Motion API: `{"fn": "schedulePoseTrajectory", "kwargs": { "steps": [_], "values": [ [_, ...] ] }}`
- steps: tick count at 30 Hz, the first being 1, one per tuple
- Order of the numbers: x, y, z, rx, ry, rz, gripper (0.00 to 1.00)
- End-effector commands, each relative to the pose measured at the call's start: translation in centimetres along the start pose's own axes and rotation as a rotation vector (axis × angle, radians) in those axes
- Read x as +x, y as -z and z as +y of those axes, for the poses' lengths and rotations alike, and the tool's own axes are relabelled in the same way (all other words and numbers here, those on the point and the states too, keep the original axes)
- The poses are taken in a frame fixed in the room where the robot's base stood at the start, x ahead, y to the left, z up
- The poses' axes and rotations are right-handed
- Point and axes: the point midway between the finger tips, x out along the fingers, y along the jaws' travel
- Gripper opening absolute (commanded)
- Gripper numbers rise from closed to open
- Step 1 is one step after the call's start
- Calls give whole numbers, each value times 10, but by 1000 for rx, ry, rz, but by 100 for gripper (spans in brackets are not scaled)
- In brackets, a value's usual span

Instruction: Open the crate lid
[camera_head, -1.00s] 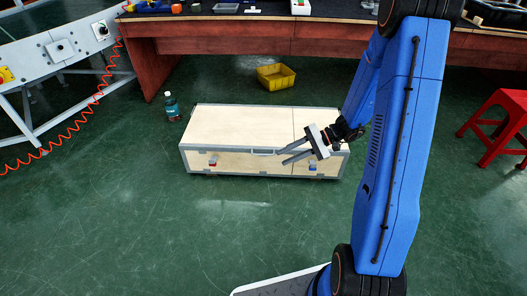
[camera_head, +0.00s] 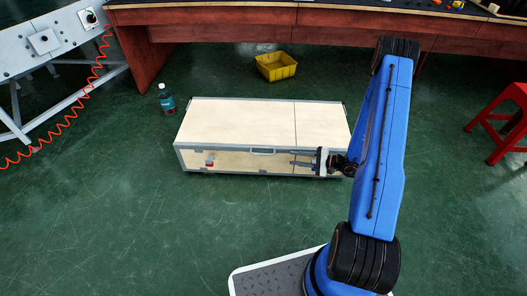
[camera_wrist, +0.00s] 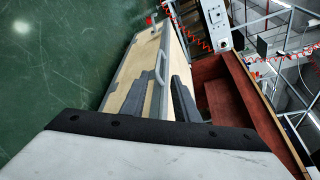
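The crate (camera_head: 228,163) is a pale wooden box with grey metal edging, standing on the floor. Its lid (camera_head: 240,121) lies flat and closed, with a seam across the top right of the middle. A light handle (camera_head: 262,152) is on the upper front; it also shows in the wrist view (camera_wrist: 161,63). A red latch (camera_head: 209,161) is on the front left, also visible in the wrist view (camera_wrist: 150,21). My gripper (camera_head: 292,158) is open and empty just right of the handle, at the crate's front, fingers pointing left. The right latch is hidden behind it.
A red-brown workbench (camera_head: 220,23) spans the back, and a red stool (camera_head: 505,120) is at the right. The floor in front of the crate is clear.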

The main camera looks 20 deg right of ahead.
Motion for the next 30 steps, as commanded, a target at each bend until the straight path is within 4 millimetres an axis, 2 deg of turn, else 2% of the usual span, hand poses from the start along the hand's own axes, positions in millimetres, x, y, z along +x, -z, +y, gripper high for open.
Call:
{"fn": "schedulePoseTrajectory", "kwargs": {
  "steps": [5, 10, 30],
  "values": [
    [1, 7, 8, 8, 12, 18, 28],
    [14, 7, 8, 8, 11, 17, 28],
    [116, 8, 6, 7, 10, 14, 28]
  ]
}}
